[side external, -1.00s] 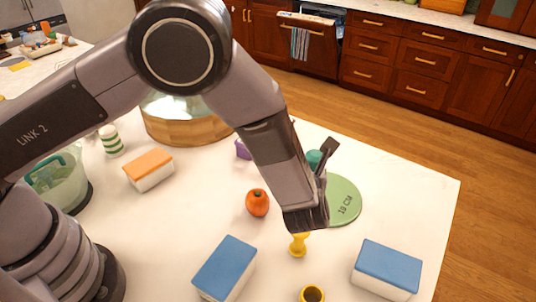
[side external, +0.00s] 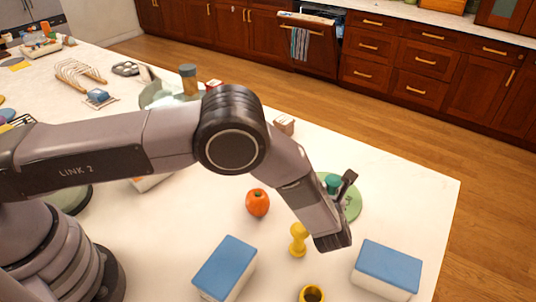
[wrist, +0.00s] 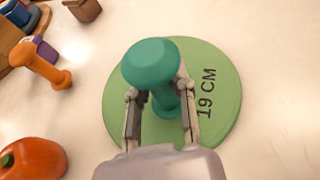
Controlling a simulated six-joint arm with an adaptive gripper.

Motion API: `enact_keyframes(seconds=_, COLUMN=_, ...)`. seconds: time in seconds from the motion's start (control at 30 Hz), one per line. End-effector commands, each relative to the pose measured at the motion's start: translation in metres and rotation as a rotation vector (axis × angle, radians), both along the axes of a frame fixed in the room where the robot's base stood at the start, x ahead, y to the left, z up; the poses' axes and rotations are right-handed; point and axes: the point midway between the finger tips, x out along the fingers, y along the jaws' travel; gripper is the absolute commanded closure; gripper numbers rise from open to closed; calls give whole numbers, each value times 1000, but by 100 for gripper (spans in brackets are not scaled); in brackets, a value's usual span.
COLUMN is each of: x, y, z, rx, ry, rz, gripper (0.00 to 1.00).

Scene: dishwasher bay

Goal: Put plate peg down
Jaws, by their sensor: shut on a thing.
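A teal peg with a round, knobbed head (wrist: 150,62) is between the two fingers of my gripper (wrist: 161,103), which is shut on it. In the side view the teal peg (side external: 332,182) shows beside my gripper (side external: 345,185), partly hidden by it. A green round disc (wrist: 215,75) marked "19 CM" lies flat on the white table directly below. In the side view the disc (side external: 353,205) is partly covered by my gripper. I cannot tell whether the peg's foot touches the disc.
A yellow peg (side external: 298,240) stands near my wrist, with an orange-red fruit (side external: 257,203) to its left. Two blue-lidded boxes (side external: 226,267) (side external: 386,270) and a yellow cup (side external: 312,294) are at the front. An orange peg (wrist: 38,64) is left in the wrist view. Table right of the disc is clear.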

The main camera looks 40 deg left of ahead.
Motion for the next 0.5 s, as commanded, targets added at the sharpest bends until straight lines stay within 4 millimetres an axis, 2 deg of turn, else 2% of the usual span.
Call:
enact_keyframes(seconds=0.1, x=0, y=0, z=-3, rx=0, ry=0, rz=0, gripper=100)
enact_keyframes(seconds=0.13, x=0, y=0, z=-3, rx=0, ry=0, rz=0, gripper=76)
enact_keyframes(seconds=0.3, x=0, y=0, z=-3, rx=0, ry=0, rz=0, gripper=54)
enact_keyframes(seconds=0.33, x=0, y=0, z=-3, rx=0, ry=0, rz=0, gripper=51)
enact_keyframes(seconds=0.5, x=0, y=0, z=-2, rx=0, ry=0, rz=0, gripper=51)
